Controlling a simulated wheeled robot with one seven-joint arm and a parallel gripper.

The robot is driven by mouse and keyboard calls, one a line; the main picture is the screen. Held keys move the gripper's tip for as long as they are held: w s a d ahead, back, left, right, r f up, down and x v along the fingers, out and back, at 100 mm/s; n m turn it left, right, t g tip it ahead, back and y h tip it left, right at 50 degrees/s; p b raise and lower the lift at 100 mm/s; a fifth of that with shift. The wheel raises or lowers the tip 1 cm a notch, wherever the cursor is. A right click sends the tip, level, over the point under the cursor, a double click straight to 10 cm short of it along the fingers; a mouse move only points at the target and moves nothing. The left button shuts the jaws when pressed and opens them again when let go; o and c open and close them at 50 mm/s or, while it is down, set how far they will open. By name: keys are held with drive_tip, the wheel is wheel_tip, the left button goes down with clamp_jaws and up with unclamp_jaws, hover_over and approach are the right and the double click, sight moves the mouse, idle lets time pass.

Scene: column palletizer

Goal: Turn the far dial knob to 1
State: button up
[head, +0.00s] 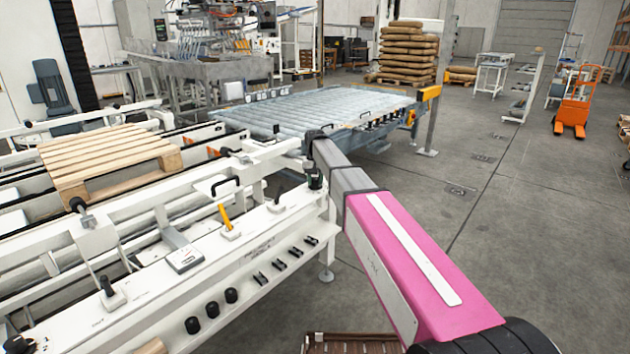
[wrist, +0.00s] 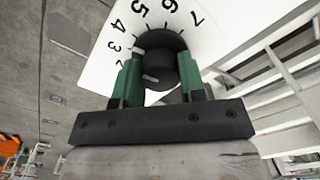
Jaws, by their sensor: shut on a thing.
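In the wrist view my gripper (wrist: 160,76) has its two green fingers on either side of a black round knob (wrist: 157,45), shut on it. The knob sits on a white dial plate (wrist: 104,66) with black numbers; 3, 4, 5, 6 and 7 show around its upper side. A short pale mark on the knob's face points toward the lower left of the picture. The left finger and gripper body hide the dial there, so the number it points at cannot be read. In the head view my pink and grey arm reaches toward the console's far end; the fingers and held knob are not clear there.
The white control console (head: 262,232) carries a yellow lever (head: 225,218), several black knobs and switches along its front. A wooden pallet (head: 105,157) lies on the conveyor at left. A roller conveyor (head: 310,108) stands beyond my arm. Open floor (head: 520,220) lies at right.

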drive_tip(key=n, duration=0.4)
drive_tip(key=shift+n, duration=0.3)
drive_tip(key=n, duration=0.3)
drive_tip(key=shift+n, duration=0.4)
drive_tip(key=n, duration=0.3)
drive_tip(key=shift+n, duration=2.1)
drive_tip(key=o, duration=0.9)
drive_tip(key=shift+r, duration=0.15)
